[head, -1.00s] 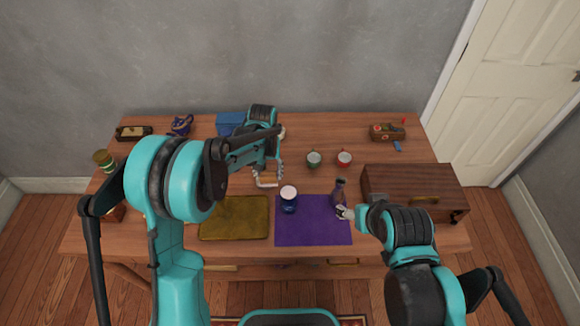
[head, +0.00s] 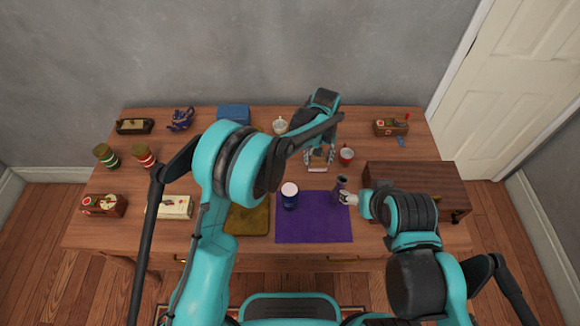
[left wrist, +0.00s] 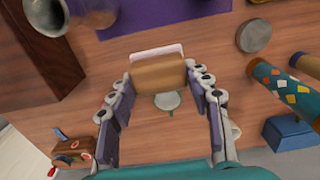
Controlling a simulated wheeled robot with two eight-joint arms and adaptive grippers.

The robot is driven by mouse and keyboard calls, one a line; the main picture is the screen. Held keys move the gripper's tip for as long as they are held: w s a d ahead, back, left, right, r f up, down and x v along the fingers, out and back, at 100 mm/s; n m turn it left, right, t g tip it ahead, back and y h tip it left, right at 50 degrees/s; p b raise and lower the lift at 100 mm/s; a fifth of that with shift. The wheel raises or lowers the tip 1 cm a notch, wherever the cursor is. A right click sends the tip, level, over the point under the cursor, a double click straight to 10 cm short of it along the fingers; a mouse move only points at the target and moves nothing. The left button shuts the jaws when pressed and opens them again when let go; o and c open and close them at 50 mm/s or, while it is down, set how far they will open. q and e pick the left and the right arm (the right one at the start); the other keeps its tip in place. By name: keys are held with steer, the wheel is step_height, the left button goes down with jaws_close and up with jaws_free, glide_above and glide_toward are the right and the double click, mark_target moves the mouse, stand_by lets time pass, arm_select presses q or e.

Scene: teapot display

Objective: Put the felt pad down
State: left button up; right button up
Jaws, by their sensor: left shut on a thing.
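My left gripper (head: 318,157) is shut on a tan-brown pad with a pale edge, taken to be the felt pad (head: 317,168). In the left wrist view the pad (left wrist: 157,74) sits between the fingers of the same gripper (left wrist: 160,85). Whether the pad touches the table cannot be told.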

arm_select(q)
steer(key=w+a+f+b, duration=0.1)
steer(key=w+a+f, duration=0.1)
steer(key=a, duration=0.1)
steer(key=w+a+f+b, duration=0.1)
steer(key=w+a+f, duration=0.1)
steer(key=a, duration=0.1)
steer(key=w+a+f+b, duration=0.1)
steer(key=w+a+f, duration=0.1)
steer(key=a+f, duration=0.1)
steer(key=shift+a, duration=0.25)
steer(key=shift+f+b, duration=0.85)
steer(key=shift+f, duration=1.1)
steer(key=shift+f, duration=0.1)
steer(key=o, duration=1)
